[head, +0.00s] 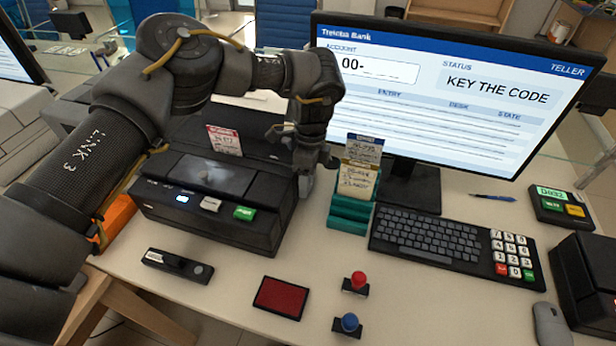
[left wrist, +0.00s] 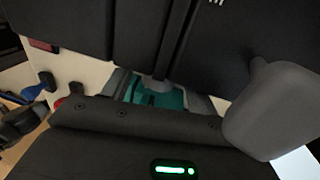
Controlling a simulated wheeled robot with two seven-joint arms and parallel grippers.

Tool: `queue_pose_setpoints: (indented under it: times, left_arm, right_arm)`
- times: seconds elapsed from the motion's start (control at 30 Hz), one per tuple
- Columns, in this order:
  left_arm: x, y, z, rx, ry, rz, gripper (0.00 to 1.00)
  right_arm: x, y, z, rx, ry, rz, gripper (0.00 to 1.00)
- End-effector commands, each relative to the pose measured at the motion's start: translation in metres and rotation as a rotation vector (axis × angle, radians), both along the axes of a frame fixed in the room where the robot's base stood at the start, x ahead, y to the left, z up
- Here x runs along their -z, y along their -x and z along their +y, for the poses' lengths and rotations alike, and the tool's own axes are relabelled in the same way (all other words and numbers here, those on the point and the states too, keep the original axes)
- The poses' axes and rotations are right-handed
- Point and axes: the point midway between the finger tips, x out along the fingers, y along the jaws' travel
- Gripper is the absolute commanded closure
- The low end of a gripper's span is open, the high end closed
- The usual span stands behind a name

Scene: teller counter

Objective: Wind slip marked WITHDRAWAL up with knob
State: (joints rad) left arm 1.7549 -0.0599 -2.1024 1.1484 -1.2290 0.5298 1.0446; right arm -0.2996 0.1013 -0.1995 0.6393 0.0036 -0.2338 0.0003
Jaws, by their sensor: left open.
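A slip with a red header (head: 224,140) stands up out of the back of a black machine (head: 212,225); its print is too small to read surely. Other slips, one blue-headed (head: 363,150), stand in a green holder (head: 350,212) to the right. My left gripper (head: 308,182) points down at the machine's right end, between it and the holder. It is open; its fingertips show poorly. No knob shows clearly in the head view; my gripper covers that end of the machine. In the left wrist view a grey rounded part (left wrist: 283,110) is large and close, and I cannot tell what it is.
The monitor (head: 450,100) reads KEY THE CODE. The keyboard (head: 425,240) lies before it. A red pad (head: 281,298), a red stamp (head: 357,283), a blue stamp (head: 348,325) and a black stapler-like device (head: 178,265) lie in front. The counter between machine and pad is clear.

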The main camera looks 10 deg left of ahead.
Motion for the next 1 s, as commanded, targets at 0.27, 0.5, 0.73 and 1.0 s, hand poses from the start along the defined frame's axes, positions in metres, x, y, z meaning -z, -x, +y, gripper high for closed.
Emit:
queue_pose_setpoints:
  times: [0.27, 0.5, 0.73, 1.0]
  left_arm:
    - [0.0043, 0.0009, 0.0002, 0.0, 0.0, 0.0, 0.42]
    - [0.0041, 0.0008, 0.0003, 0.0, 0.0, 0.0, 0.64]
    - [0.0041, 0.0009, 0.0003, 0.0, 0.0, -0.001, 0.85]
    - [0.0064, 0.0047, 0.0016, 0.004, 0.026, -0.121, 0.85]
  right_arm:
    - [0.0002, 0.0057, 0.0019, 0.0, -0.002, 0.009, 1.0]
    - [-0.0001, 0.0042, 0.0025, 0.0, -0.003, 0.005, 1.0]
    - [-0.0006, 0.0014, 0.0031, 0.001, -0.004, -0.001, 1.0]
    - [0.0017, 0.0015, 0.0032, 0.001, -0.004, -0.001, 1.0]
